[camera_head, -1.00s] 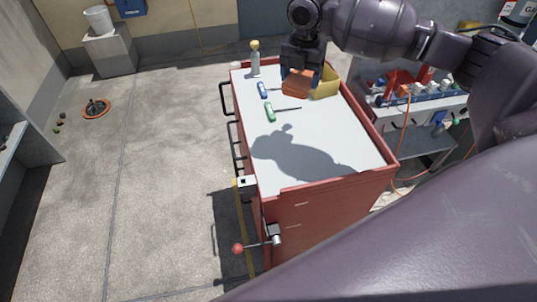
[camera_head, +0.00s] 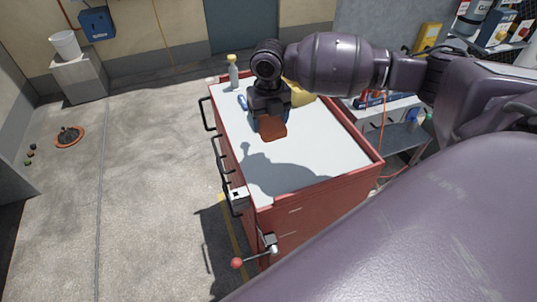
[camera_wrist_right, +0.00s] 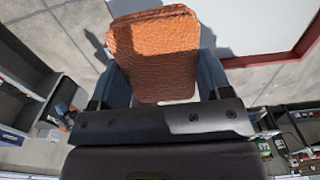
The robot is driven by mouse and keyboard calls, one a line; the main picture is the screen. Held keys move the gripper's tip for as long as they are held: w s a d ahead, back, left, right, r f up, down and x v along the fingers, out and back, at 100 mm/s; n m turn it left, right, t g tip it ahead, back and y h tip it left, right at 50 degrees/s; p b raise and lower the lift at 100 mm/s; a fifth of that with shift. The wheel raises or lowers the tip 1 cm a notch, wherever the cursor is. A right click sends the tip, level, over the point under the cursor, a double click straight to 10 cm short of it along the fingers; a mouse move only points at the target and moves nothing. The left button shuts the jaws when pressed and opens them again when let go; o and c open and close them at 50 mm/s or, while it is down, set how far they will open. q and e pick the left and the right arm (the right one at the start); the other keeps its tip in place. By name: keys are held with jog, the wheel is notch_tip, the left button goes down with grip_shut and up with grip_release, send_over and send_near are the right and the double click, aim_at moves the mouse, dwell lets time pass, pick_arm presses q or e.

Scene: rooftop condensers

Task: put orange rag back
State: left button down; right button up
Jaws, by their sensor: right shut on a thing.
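The orange rag (camera_head: 273,129) is a folded, textured orange piece held above the white top of the red tool cart (camera_head: 325,185). My right gripper (camera_head: 270,122) is shut on the rag. In the right wrist view, the rag (camera_wrist_right: 155,50) stands out between the two fingers, with a pale surface behind it. A yellow bin (camera_head: 300,92) at the far right corner of the cart top is partly hidden behind my right gripper and wrist. My left gripper is not in view.
A bottle with a yellow cap (camera_head: 233,72) stands at the cart's far left corner. A blue-handled tool (camera_head: 242,102) lies nearby. The near part of the cart top is clear. A grey bench (camera_head: 400,140) stands to the right. An orange ring (camera_head: 69,137) lies on the floor at left.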

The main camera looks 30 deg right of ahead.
aim_at(269, 161)
notch_tip(269, 161, down, 13)
jog(key=shift+f, duration=0.2)
dwell(0.4)
jog(key=shift+f, duration=0.1)
jog(key=o, duration=0.9)
notch_tip(269, 161, up, 12)
jog(key=shift+r, duration=0.15)
dwell(0.4)
